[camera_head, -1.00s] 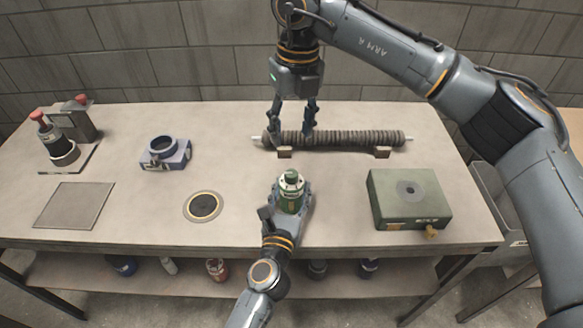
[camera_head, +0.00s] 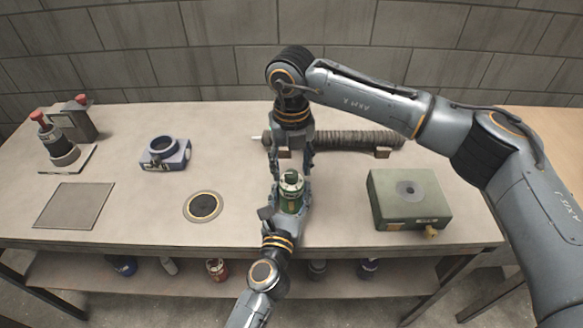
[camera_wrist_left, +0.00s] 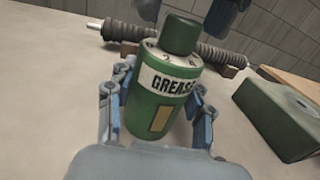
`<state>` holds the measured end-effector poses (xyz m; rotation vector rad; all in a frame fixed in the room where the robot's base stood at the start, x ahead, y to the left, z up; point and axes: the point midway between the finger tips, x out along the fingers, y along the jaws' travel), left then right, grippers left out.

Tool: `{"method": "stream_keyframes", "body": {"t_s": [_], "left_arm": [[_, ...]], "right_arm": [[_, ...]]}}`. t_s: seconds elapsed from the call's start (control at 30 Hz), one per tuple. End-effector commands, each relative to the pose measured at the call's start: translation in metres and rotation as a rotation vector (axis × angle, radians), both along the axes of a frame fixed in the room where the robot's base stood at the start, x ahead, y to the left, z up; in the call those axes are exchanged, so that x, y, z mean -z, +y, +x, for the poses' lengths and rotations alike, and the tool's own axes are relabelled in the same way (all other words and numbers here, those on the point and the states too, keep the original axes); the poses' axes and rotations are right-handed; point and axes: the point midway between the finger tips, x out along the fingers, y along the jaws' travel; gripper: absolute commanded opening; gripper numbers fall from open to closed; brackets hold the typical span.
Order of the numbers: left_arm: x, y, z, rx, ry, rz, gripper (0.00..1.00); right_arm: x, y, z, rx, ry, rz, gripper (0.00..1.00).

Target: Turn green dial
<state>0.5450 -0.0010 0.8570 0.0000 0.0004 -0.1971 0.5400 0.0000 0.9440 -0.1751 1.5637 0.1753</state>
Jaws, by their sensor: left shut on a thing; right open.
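A green can (camera_head: 291,192) labelled "GREASE" has a green dial cap with marks around it on top. In the left wrist view the can (camera_wrist_left: 162,105) stands between the fingers, with its green dial (camera_wrist_left: 180,35) on top. My left gripper (camera_head: 289,205) is shut around the can's body from the near side. Whether the right fingers touch the dial cannot be told.
A ribbed mesh tube (camera_head: 350,140) lies on holders behind the can. A green box (camera_head: 408,200) with a round hole stands at right. A blue ring fixture (camera_head: 165,153), a round dark pad (camera_head: 203,206) and red-knobbed devices (camera_head: 62,150) are at left. Bare table lies between.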

Motion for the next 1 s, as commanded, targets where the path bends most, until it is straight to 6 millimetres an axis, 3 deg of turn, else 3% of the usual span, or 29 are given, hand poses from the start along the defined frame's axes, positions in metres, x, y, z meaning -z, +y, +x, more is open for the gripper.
{"method": "stream_keyframes", "body": {"t_s": [0.4, 0.6, 0.67, 1.0], "left_arm": [[-0.0001, 0.0000, 0.0000, 0.000, 0.000, 0.000, 0.15], [-0.0001, 0.0000, 0.0000, 0.000, 0.000, 0.000, 0.15], [-0.0001, 0.0000, 0.0000, 0.000, 0.000, 0.000, 0.15], [-0.0001, 0.0000, 0.0000, 0.000, 0.000, 0.000, 0.15]], "right_arm": [[0.0098, -0.0001, 0.0002, 0.000, -0.001, 0.001, 0.50], [0.0097, -0.0001, 0.0002, 0.000, -0.001, 0.001, 0.09], [0.0097, -0.0001, 0.0002, 0.000, -0.001, 0.001, 0.00], [0.0095, -0.0002, 0.0004, -0.039, -0.001, 0.000, 0.00]]}}
